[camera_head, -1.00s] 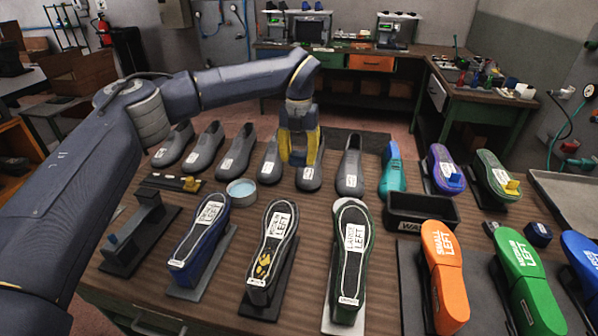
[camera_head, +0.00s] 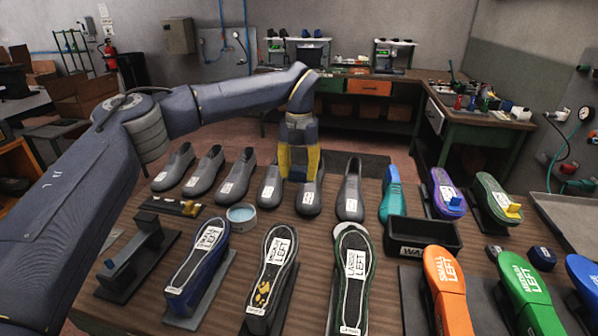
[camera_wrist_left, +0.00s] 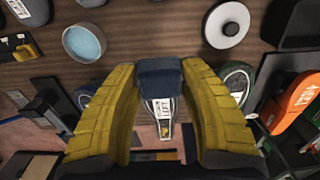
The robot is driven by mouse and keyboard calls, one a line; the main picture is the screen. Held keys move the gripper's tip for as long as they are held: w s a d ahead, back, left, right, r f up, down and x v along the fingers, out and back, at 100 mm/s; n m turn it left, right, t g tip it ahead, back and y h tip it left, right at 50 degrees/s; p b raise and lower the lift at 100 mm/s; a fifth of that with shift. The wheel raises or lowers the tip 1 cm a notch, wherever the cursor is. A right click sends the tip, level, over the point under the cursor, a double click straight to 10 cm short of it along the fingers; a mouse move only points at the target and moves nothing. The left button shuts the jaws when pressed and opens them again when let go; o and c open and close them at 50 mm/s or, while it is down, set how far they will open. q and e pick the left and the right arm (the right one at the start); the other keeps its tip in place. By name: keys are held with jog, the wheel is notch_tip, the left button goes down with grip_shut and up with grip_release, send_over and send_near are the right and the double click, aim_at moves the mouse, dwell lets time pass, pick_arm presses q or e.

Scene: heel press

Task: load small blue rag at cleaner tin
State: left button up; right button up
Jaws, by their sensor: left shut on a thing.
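The small blue rag (camera_head: 298,173) is held between the fingertips of my left gripper (camera_head: 299,168). In the left wrist view the rag (camera_wrist_left: 160,76) shows as a dark blue block between the yellow fingers (camera_wrist_left: 160,95). The gripper is over the row of grey shoes, behind and to the right of the cleaner tin (camera_head: 241,213). The tin is round and open, with pale blue inside, and stands on the bench. It also shows at the upper left of the left wrist view (camera_wrist_left: 85,43), apart from the rag. My right gripper is out of view.
Grey shoes (camera_head: 205,171) stand behind the tin. Lasts marked left, such as the blue one (camera_head: 200,268), stand in front. A black bin (camera_head: 423,236) is to the right. A white disc (camera_wrist_left: 227,25) shows in the left wrist view.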

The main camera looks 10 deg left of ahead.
pick_arm(q)
jog(key=shift+f, duration=0.2)
jog(key=a+f+n, duration=0.1)
jog(key=a+f, duration=0.5)
jog(key=a, duration=0.1)
send_near(242, 216)
jog(key=shift+s+d+f, duration=0.25)
jog(key=shift+s+d, duration=0.05)
jog(key=shift+w+a+r+m, duration=0.15)
jog(key=shift+w+a+m, duration=0.1)
jog(key=shift+a+m, duration=0.1)
jog(key=shift+f, duration=2.95)
jog(key=shift+f, duration=0.6)
jog(key=shift+r, duration=0.1)
jog(key=shift+r, duration=3.45)
